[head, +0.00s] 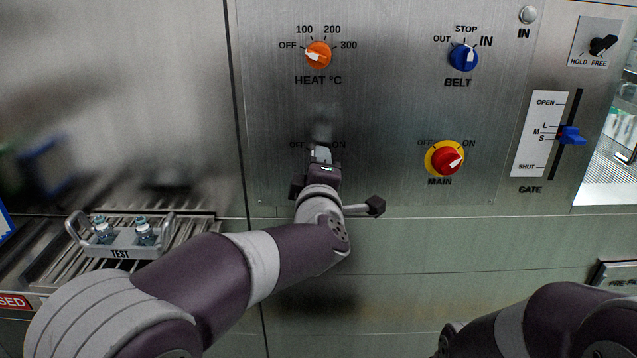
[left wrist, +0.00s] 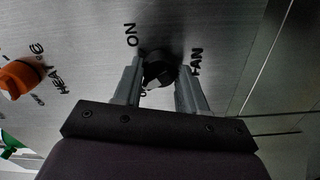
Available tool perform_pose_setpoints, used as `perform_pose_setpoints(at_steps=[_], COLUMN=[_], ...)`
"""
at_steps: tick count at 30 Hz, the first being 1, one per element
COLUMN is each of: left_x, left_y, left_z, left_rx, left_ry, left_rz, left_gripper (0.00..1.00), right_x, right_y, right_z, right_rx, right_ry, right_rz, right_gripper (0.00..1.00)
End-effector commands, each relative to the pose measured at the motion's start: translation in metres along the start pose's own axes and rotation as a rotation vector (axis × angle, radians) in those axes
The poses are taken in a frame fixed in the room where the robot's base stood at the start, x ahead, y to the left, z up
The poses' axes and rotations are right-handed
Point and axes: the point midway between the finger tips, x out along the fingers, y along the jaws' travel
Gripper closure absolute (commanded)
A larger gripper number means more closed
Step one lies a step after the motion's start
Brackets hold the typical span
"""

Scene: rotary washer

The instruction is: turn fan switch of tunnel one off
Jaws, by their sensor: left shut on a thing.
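The fan switch is a black knob (left wrist: 158,72) on the metal panel, seen in the left wrist view beside the FAN label. ON shows on one side of it; the OFF label is mostly covered. In the head view the knob is hidden behind my left gripper (head: 321,153), with OFF and ON lettering to either side. My left gripper's fingers (left wrist: 160,78) stand on both sides of the knob and are shut on it. Which way the knob points I cannot tell. My right arm shows at the lower right of the head view; its gripper is not visible.
The orange heat knob (head: 318,54) is above my left gripper. The blue belt knob (head: 463,57), red main switch (head: 447,160) and blue gate lever (head: 571,135) are to the right.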

Motion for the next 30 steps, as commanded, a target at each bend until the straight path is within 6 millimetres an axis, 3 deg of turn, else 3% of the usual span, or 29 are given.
perform_pose_setpoints(at_steps=[3, 12, 30], left_x=[0.0, 0.0, 0.0], left_y=[-0.004, -0.002, 0.0], left_z=[0.001, 0.0, 0.0], left_rx=[-0.079, -0.217, -0.261], left_ry=[0.001, 0.001, 0.001], left_rz=[0.001, 0.0, -0.001], left_gripper=[0.89, 0.89, 0.89], right_x=[0.014, 0.026, 0.029], right_y=[0.0, 0.0, 0.0], right_z=[0.002, 0.003, 0.004], right_rx=[0.0, 0.0, 0.0], right_ry=[0.0, 0.0, 0.0], right_rz=[0.0, 0.0, 0.0], right_gripper=[0.57, 0.57, 0.57])
